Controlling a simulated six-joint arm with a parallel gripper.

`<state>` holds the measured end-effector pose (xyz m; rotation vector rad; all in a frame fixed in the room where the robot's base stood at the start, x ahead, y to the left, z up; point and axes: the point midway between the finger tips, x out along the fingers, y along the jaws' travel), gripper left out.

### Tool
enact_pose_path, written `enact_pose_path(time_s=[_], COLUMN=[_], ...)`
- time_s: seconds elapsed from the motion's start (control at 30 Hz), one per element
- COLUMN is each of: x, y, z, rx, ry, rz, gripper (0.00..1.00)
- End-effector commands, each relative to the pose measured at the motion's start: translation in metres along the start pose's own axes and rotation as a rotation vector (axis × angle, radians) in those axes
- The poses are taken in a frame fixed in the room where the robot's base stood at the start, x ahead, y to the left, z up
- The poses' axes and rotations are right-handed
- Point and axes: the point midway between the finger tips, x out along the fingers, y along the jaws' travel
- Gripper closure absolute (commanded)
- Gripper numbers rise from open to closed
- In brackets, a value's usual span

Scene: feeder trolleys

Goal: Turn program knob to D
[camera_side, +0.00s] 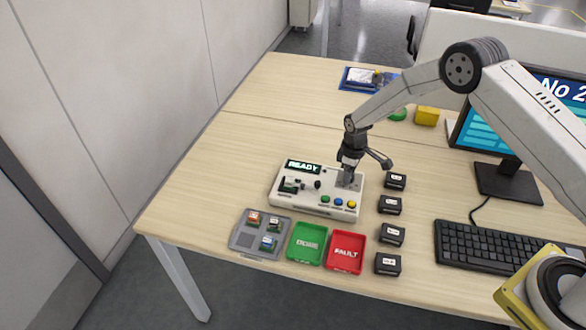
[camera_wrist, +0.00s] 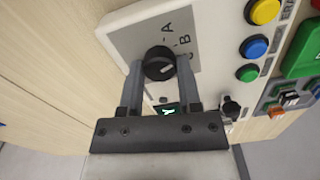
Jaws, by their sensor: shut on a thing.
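The black program knob (camera_wrist: 159,62) sits on a grey plate on the control box in the wrist view. In the side view my gripper (camera_side: 348,178) is over the right end of the white control box (camera_side: 285,203) and hides the knob. The box's display (camera_side: 303,167) reads READY.
Green, blue and yellow buttons (camera_side: 338,201) line the box's front. A grey tray (camera_side: 244,240) with small parts, a green tray (camera_side: 308,244) and a red FAULT tray (camera_side: 346,252) lie in front. Several black blocks (camera_side: 390,206) stand right, near the keyboard (camera_side: 470,250). The table's left is clear.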

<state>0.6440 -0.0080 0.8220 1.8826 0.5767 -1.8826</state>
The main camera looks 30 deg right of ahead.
Motion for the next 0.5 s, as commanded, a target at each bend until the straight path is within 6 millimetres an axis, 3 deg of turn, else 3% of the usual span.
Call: enact_pose_path(time_s=[0.5], x=[-0.0003], y=[0.0009], z=[0.0002], rx=[0.491], ry=[-0.001], rz=[0.0], gripper=[1.0])
